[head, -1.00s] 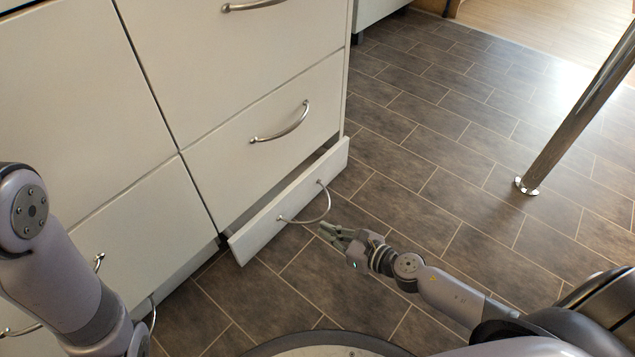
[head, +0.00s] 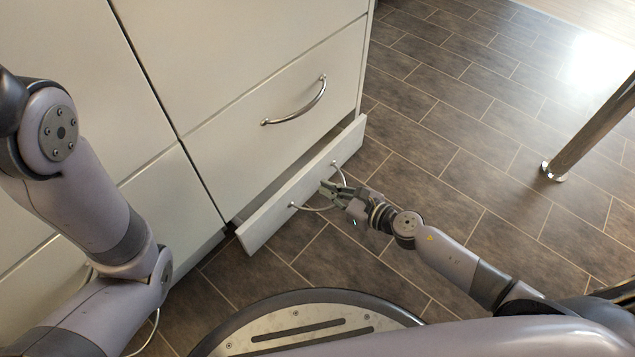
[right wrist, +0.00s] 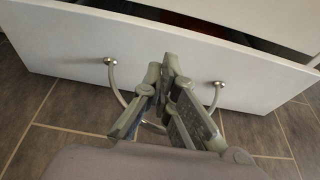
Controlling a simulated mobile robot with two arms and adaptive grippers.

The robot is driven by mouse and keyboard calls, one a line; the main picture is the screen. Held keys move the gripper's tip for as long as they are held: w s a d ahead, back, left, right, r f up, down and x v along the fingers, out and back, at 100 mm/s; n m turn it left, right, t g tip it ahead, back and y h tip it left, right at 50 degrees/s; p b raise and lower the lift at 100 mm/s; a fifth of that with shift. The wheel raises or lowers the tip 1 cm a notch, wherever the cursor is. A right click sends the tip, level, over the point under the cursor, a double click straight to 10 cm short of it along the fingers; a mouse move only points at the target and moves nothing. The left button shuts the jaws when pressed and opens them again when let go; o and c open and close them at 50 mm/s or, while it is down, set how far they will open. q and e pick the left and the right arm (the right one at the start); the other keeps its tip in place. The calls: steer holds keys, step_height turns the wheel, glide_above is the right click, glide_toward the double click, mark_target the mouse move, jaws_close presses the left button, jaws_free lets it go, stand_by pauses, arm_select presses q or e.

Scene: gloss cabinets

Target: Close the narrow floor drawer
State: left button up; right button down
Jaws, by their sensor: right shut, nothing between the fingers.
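The narrow floor drawer (head: 270,212) is a low white front at the foot of the cabinet, pulled partly out, with a dark gap behind its top edge. Its curved metal handle (head: 310,208) sticks out toward me. My right gripper (head: 326,187) is shut and empty at the handle, close to the drawer front. In the right wrist view the shut fingers (right wrist: 170,62) lie between the two handle posts, over the middle of the handle bow, in front of the drawer face (right wrist: 70,48). Whether they touch the face I cannot tell. My left gripper is out of view.
A larger closed drawer (head: 285,120) with a curved handle sits directly above. More white cabinet fronts (head: 60,200) stand at the left. A chrome pole (head: 590,130) meets the tiled floor at the right. The floor (head: 450,150) right of the cabinet is clear.

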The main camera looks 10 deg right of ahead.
mark_target(307, 175)
steer(key=shift+w+a, duration=0.6)
steer(key=shift+w, duration=0.2)
steer(key=shift+w+a, duration=0.6)
steer(key=shift+w, duration=0.15)
steer(key=w+a, duration=0.2)
steer(key=shift+w+p, duration=0.35)
steer(key=shift+p, duration=0.05)
